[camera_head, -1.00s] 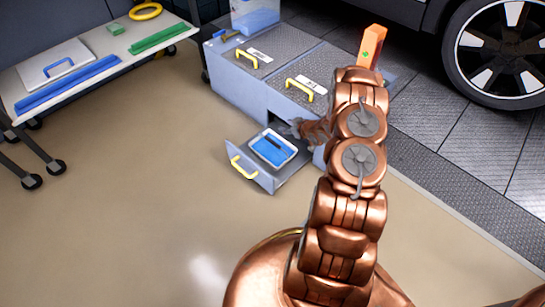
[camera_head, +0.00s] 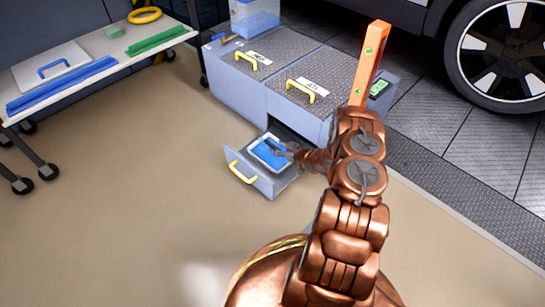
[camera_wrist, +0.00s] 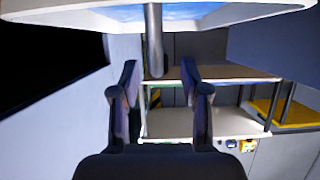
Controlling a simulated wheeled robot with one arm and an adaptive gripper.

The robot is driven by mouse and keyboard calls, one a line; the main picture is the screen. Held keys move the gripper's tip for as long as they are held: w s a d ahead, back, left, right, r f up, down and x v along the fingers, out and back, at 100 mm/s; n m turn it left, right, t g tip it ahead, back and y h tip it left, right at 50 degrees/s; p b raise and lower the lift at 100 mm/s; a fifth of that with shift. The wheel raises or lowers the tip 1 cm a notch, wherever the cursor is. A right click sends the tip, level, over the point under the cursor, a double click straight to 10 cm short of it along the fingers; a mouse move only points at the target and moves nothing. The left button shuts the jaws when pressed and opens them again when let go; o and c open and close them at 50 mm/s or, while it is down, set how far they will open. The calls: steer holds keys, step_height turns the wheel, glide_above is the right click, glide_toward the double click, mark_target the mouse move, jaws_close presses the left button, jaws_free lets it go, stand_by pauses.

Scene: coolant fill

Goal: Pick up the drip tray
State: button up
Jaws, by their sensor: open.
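A white-rimmed tray with a blue inside (camera_head: 258,158), which I take for the drip tray, sits in the pulled-out drawer (camera_head: 262,187) of the grey cabinet. My gripper (camera_head: 282,150) is at the tray's right side and covers part of it in the head view. In the wrist view, my gripper (camera_wrist: 159,75) has its two dark fingers apart. A white rim with blue inside it (camera_wrist: 215,18) crosses the top of that view. A grey upright bar (camera_wrist: 153,40) hangs from it between the fingers. I cannot tell whether the fingers touch it.
The drawer has a yellow handle (camera_head: 242,172). The cabinet top (camera_head: 280,70) carries two more yellow handles, close to my arm. A wheeled cart (camera_head: 100,75) stands at the left and a car wheel (camera_head: 500,50) at the back right. The floor at left is clear.

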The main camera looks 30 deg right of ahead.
mark_target(275, 146)
steer(key=b+x, duration=0.1)
steer(key=x, duration=0.3)
jaws_close()
stand_by(0.4)
